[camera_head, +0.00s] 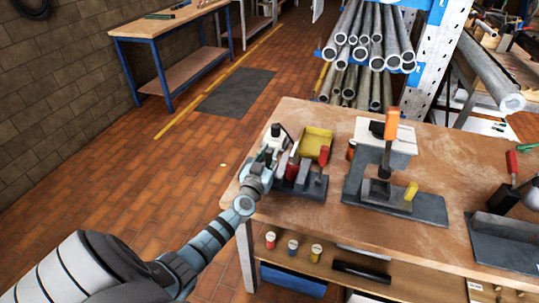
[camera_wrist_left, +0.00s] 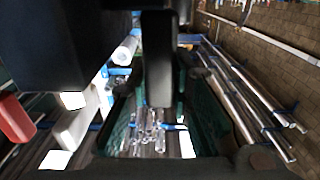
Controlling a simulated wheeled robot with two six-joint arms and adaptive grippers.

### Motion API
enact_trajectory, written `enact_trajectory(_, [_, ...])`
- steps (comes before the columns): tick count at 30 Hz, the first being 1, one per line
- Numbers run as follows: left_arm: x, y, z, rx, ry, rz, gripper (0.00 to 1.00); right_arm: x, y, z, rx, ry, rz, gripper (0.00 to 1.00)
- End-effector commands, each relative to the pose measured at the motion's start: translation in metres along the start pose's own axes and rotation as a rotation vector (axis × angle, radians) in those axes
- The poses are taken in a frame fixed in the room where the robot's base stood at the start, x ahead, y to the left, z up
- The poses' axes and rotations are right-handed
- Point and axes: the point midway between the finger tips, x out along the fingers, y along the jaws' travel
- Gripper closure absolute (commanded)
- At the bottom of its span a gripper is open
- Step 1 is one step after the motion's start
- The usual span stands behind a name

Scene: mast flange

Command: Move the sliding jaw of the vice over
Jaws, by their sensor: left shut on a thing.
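The vice (camera_head: 312,185) is a low dark grey tool at the left end of the wooden bench, with upright blocks and a red part (camera_head: 292,170) beside them. My left gripper (camera_head: 272,150) is at the left side of the vice, by the bench's left edge. In the left wrist view a dark upright bar (camera_wrist_left: 158,70) stands between the green-lined fingers (camera_wrist_left: 160,128), and the gripper is shut on it. It appears to be part of the vice, but I cannot tell clearly whether it is the sliding jaw. The arm and gripper hide the vice's left side.
A yellow bin (camera_head: 317,143) stands just behind the vice. A grey fixture with an orange handle (camera_head: 391,122) is to its right, and another dark fixture (camera_head: 505,240) stands farther right. Bare bench top (camera_head: 440,165) lies between them. Pipes (camera_head: 365,50) are racked behind.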

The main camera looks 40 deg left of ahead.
Motion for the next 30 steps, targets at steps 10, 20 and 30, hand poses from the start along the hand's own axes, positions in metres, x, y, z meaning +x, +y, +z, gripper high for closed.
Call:
enact_trajectory(10, [-0.001, -0.030, 0.000, 0.006, -0.001, -0.001, 1.00, -0.001, 0.000, 0.000, 0.000, 0.000, 0.000, 0.60])
enact_trajectory(20, [-0.001, -0.054, 0.000, 0.000, 0.000, -0.004, 1.00, 0.000, -0.001, 0.000, 0.000, 0.000, -0.001, 0.60])
enact_trajectory(30, [0.000, -0.051, 0.000, 0.001, 0.000, -0.001, 0.60, 0.000, -0.001, 0.000, 0.000, 0.000, -0.001, 0.60])
